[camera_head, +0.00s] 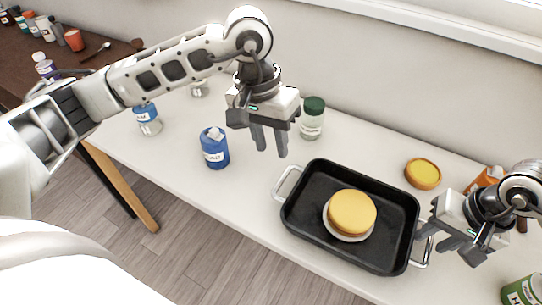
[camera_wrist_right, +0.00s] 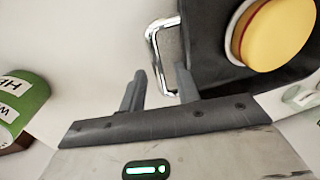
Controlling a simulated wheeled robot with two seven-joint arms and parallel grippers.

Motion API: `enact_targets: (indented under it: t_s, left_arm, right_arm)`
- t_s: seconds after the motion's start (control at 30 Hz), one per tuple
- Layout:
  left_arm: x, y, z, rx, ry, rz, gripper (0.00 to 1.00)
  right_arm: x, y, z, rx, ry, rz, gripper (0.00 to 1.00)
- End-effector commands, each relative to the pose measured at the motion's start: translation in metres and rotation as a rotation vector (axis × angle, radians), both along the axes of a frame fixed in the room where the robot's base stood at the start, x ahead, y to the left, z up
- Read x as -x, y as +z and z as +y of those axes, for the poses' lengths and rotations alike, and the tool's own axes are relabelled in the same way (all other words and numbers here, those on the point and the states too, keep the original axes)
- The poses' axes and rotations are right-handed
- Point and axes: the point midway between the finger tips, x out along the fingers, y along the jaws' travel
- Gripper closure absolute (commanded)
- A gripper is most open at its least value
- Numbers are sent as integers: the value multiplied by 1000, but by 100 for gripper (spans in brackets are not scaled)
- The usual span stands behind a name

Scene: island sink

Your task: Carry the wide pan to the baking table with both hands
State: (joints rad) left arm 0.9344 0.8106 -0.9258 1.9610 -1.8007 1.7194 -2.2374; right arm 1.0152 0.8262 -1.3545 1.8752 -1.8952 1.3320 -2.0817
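The wide black pan (camera_head: 312,190) sits on the white table (camera_head: 240,205), with a metal handle at each end. A yellow round cake (camera_head: 352,211) on a white plate lies in it. My left gripper (camera_head: 269,151) is open and empty, above and behind the pan's left handle (camera_head: 284,183). My right gripper (camera_head: 446,243) is open near the pan's right handle (camera_head: 424,250). In the right wrist view, its two fingers (camera_wrist_right: 161,90) are apart, with the handle (camera_wrist_right: 154,48) just beyond them; it is not gripped.
A green can (camera_head: 522,291) stands at lower right. A dark table (camera_head: 70,62) is at far left.

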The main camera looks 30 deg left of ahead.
Motion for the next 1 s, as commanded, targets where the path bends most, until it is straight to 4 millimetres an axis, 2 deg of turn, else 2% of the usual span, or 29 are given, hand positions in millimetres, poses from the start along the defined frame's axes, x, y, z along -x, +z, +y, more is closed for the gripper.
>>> enact_targets:
  t_s: [0.2, 0.43, 0.6, 1.0]
  left_arm:
    - [0, 0, 0, 0, 0, -1, 68]
    - [0, 0, 0, 0, 0, -1, 68]
    - [0, 0, 0, 0, 0, -1, 68]
    - [0, 0, 0, 0, 0, -1, 68]
  right_arm:
    - [-1, 49, -9, -1, -1, -6, 68]
    - [0, 85, -15, -1, -1, -3, 68]
    - [1, 96, -18, 0, 0, 0, 68]
    - [1, 96, -18, 0, 0, 0, 68]
